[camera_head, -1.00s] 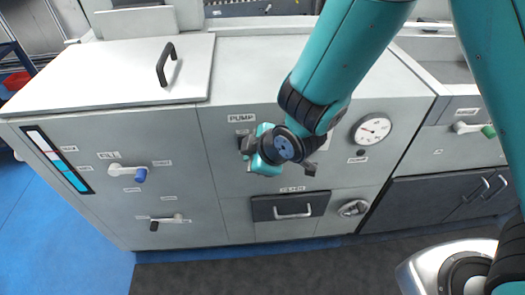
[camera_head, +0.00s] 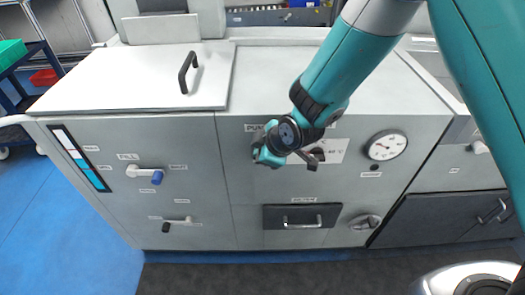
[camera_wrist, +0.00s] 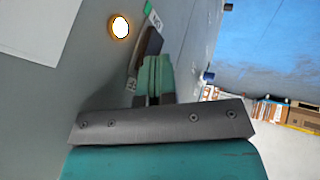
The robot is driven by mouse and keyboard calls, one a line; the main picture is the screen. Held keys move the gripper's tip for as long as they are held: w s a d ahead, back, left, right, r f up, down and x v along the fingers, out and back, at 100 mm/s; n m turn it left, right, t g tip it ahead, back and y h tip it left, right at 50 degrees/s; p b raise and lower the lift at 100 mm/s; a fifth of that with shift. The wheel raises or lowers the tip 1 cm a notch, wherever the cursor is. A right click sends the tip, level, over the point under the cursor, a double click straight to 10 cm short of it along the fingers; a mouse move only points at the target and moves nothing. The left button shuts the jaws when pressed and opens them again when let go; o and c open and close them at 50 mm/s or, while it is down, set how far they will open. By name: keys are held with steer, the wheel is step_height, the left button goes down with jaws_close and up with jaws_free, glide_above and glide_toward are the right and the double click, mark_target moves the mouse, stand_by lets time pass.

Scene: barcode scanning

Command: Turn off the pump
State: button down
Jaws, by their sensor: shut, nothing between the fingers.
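My gripper (camera_head: 264,155) is shut and empty, in front of the grey machine's front panel just below the PUMP label (camera_head: 254,127), which is partly hidden by the arm. In the wrist view the closed teal fingers (camera_wrist: 154,78) point at a dark rocker-like switch (camera_wrist: 149,48) in the panel. The fingertips overlap its near end; I cannot tell whether they touch it. A lit round lamp (camera_wrist: 120,27) glows beside the switch.
A dark knob (camera_head: 313,158) on a white plate and a round gauge (camera_head: 388,145) are right of my gripper. A drawer handle (camera_head: 301,220) is below. Blue-ended (camera_head: 148,174) and black-ended levers (camera_head: 176,222) are at left. The floor in front is clear.

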steer(key=shift+r, duration=0.1)
steer(key=shift+r+p, duration=0.35)
steer(key=shift+r, duration=0.45)
steer(key=s+v, duration=0.1)
steer(key=v, duration=1.1)
steer(key=shift+a+p, duration=0.3)
steer(key=shift+p, duration=0.05)
steer(key=shift+s+f, duration=0.1)
